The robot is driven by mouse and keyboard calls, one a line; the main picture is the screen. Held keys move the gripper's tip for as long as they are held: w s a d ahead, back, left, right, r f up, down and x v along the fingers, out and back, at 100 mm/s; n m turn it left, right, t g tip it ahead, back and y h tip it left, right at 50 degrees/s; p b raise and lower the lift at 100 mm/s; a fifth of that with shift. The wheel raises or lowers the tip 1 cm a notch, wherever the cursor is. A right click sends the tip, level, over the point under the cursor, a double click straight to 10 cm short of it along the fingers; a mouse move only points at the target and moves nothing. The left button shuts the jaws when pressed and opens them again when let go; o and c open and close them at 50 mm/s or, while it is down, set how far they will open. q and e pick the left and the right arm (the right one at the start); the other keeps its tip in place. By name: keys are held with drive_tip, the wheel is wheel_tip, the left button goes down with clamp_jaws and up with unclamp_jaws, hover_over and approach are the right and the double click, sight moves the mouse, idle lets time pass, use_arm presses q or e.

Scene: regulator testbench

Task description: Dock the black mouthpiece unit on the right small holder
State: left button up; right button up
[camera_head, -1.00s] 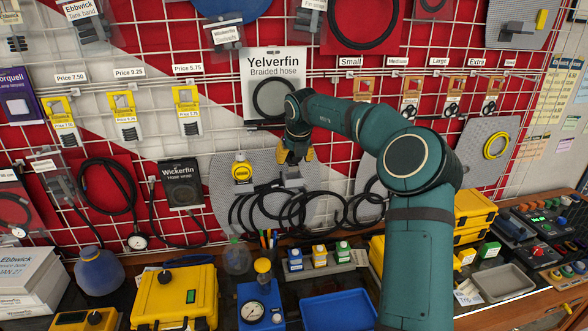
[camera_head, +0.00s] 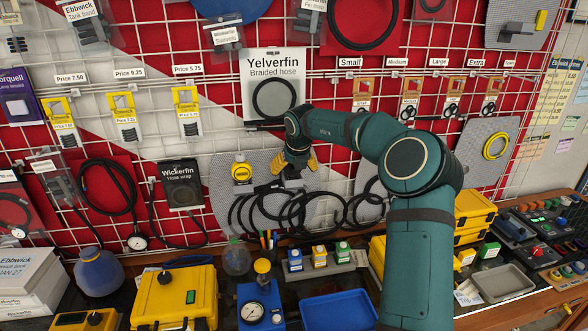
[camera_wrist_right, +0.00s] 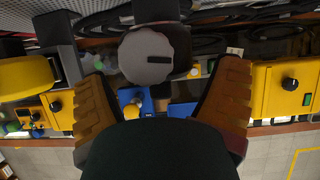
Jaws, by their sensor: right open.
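The black mouthpiece unit (camera_wrist_right: 155,55) shows its round grey face with a dark slot in the right wrist view, between my right gripper's fingers. My right gripper (camera_head: 294,164) is open in front of the mesh wall, with gaps between its fingers and the unit. In the head view the unit is mostly hidden behind the gripper. It appears to be at the right small holder (camera_head: 291,182); how it is seated cannot be told. A yellow round unit (camera_head: 241,171) sits on the small holder to the left. My left gripper is out of view.
Several black hoses (camera_head: 300,212) hang just below the gripper. A black-fronted Wickerfin pack (camera_head: 182,185) hangs to the left. A blue tray (camera_head: 338,309), a blue gauge box (camera_head: 254,305) and a yellow case (camera_head: 172,297) stand on the bench below.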

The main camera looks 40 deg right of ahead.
drive_tip(key=v, duration=1.2)
idle(0.3)
